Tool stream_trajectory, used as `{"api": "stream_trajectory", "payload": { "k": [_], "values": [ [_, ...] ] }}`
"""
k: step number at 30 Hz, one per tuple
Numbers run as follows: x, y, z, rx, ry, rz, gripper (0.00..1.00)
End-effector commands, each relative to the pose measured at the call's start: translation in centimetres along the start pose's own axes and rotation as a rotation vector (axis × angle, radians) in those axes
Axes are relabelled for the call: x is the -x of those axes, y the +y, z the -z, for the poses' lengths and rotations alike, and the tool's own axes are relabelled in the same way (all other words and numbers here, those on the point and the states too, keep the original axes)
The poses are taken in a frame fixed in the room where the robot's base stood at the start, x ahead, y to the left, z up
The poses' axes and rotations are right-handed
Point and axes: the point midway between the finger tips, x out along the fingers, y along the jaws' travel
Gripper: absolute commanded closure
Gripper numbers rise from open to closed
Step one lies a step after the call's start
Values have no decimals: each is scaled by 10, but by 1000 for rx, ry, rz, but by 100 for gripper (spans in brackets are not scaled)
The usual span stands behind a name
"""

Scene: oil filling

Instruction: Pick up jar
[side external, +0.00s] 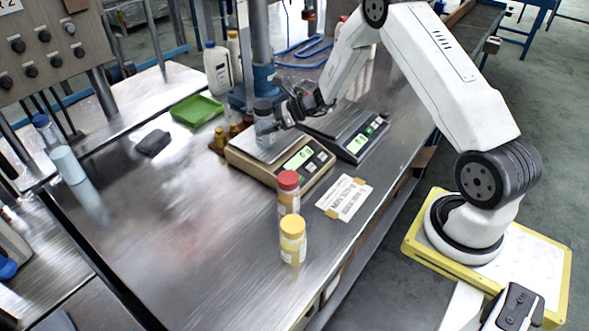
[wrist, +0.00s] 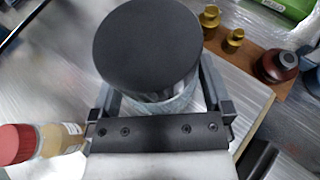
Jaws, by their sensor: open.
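A clear jar with a dark grey lid (side external: 264,112) stands upright on the pan of the beige scale (side external: 262,165). My gripper (side external: 284,112) is at the jar from the right side, level with its upper part. In the wrist view the jar's dark round lid (wrist: 147,45) fills the upper middle. The open fingers of my gripper (wrist: 160,105) lie to either side of the jar; I cannot tell whether they touch it. The jar's lower body is mostly hidden under the lid in the wrist view.
A red-capped jar (side external: 289,190) and a yellow-capped jar (side external: 293,241) stand in front of the scale. A second, dark scale (side external: 352,132) is to the right. A green tray (side external: 196,110), brass weights (side external: 233,130) and a white bottle (side external: 218,68) are behind. The left table surface is mostly clear.

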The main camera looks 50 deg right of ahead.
Motion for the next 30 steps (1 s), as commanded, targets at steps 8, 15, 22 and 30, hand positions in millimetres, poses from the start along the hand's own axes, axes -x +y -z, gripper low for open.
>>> {"api": "stream_trajectory", "payload": {
  "k": [8, 15, 22, 30],
  "values": [
    [0, 0, 0, 0, 0, 0, 13],
    [0, 0, 0, 1, 0, 0, 74],
    [1, 0, -1, 1, 0, 0, 75],
    [4, 0, -10, 2, -1, 0, 75]
  ]
}}
